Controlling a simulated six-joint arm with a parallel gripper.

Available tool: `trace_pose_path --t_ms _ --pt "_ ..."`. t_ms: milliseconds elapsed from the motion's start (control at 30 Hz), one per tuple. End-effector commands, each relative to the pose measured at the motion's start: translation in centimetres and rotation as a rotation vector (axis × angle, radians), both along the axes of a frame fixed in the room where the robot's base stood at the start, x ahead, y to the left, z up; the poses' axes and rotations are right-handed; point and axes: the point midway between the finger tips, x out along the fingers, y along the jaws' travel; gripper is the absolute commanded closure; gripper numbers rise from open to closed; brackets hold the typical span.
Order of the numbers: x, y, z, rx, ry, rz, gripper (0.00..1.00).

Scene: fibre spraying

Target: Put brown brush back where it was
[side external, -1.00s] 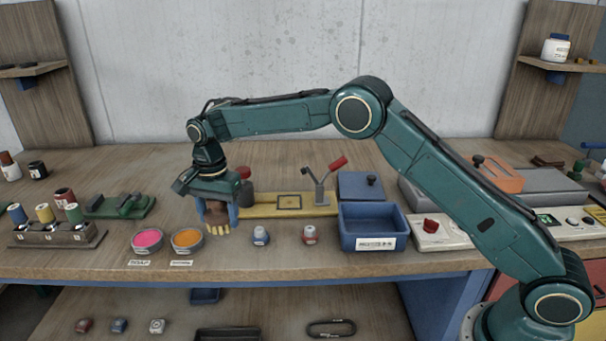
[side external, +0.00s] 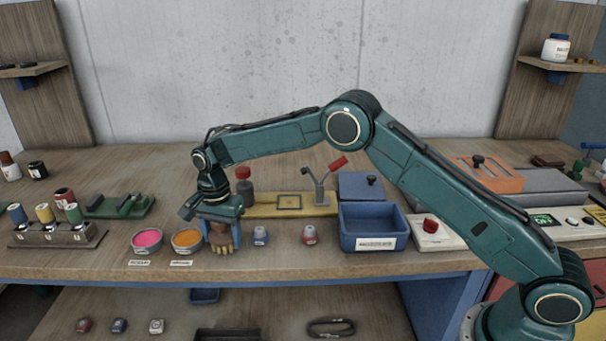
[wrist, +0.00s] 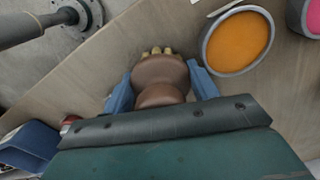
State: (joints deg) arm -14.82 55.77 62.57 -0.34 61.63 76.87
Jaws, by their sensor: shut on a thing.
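The brown brush (wrist: 162,78) has a rounded brown body and pale yellow bristle tufts. My gripper (side external: 222,234) is shut on it, with a blue finger on each side in the wrist view. In the side view the brush (side external: 222,240) hangs upright with bristles down, low over the front part of the bench. It is just right of the orange bowl (side external: 187,241). I cannot tell whether the bristles touch the bench top.
A pink bowl (side external: 147,241) stands left of the orange one. A blue bin (side external: 374,227) is further right. A yellow fixture (side external: 290,205) with a red lever lies behind.

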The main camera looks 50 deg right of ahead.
Motion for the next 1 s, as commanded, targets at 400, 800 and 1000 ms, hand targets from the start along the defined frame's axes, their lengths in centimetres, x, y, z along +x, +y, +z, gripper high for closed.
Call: trace_pose_path --t_ms 400,800,1000 --pt "0.0 0.0 0.1 0.0 0.0 0.0 0.32" --pt "0.1 0.0 3.5 0.001 -0.003 0.0 0.32" --pt "0.1 0.0 6.8 0.001 -0.004 0.0 0.32"
